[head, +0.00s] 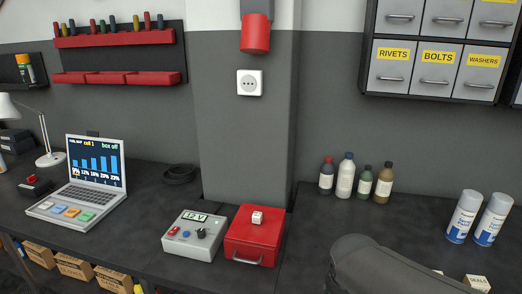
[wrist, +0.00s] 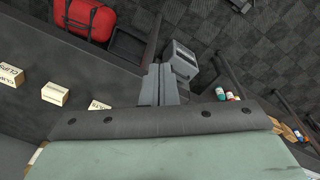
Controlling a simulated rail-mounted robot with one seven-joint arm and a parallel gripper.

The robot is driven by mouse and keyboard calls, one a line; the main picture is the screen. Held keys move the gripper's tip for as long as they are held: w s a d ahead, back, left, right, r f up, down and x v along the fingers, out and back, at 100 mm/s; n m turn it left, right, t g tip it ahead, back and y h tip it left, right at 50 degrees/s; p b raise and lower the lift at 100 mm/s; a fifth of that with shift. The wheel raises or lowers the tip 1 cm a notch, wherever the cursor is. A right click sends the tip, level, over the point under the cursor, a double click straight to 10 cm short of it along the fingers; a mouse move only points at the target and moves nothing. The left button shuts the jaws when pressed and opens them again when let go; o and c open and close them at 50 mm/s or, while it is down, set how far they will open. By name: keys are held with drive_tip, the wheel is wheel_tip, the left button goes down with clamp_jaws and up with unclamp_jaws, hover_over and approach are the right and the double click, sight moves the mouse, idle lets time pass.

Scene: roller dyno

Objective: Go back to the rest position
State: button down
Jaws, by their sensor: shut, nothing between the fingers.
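My gripper (wrist: 160,84) shows in the wrist view as two grey fingers side by side, closed together with nothing held. It points out over the edge of a dark surface, with patterned dark floor beyond. In the head view only a dark link of my arm shows at the lower right, in front of the bench; the gripper itself is out of that view.
The bench carries a laptop (head: 95,165), a grey meter box (head: 193,238), a red box (head: 253,238), several bottles (head: 345,177) and two spray cans (head: 463,217). In the wrist view, small labelled boxes (wrist: 55,94) and a red bag (wrist: 84,18) lie left of my gripper.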

drive_tip(key=s+m, duration=0.1)
drive_tip(key=m, duration=0.1)
drive_tip(key=s+d+m, duration=0.1)
drive_tip(key=m, duration=0.1)
drive_tip(key=shift+s+f, duration=0.35)
drive_tip(key=shift+f, duration=0.05)
idle(0.4)
